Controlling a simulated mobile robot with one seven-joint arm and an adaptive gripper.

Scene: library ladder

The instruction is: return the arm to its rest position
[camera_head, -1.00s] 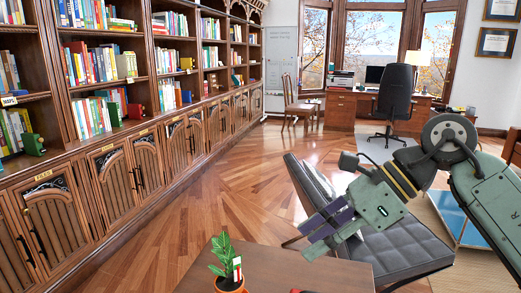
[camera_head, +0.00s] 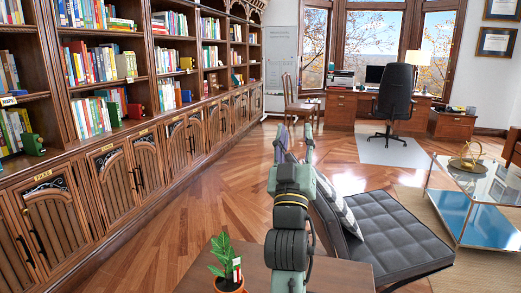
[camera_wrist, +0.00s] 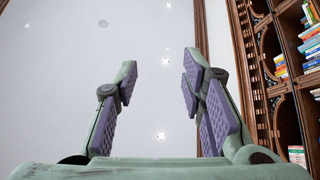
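My arm (camera_head: 290,205) rises in the lower middle of the head view, above the table with the plant. My gripper (camera_head: 295,138) is at its upper end, small in this view, over the wooden floor beside the black daybed. In the wrist view, my gripper (camera_wrist: 158,85) shows two green fingers with purple pads, spread apart. Nothing is between them. Behind the fingers are the pale ceiling and the upper bookshelves, so the wrist camera looks upward.
A potted plant (camera_head: 228,265) stands on the near table (camera_head: 335,272), close left of my arm. A black daybed (camera_head: 385,235) is on the right, with a glass table (camera_head: 475,200) beyond it. Bookshelves (camera_head: 140,130) line the left. The floor (camera_head: 200,215) between is clear.

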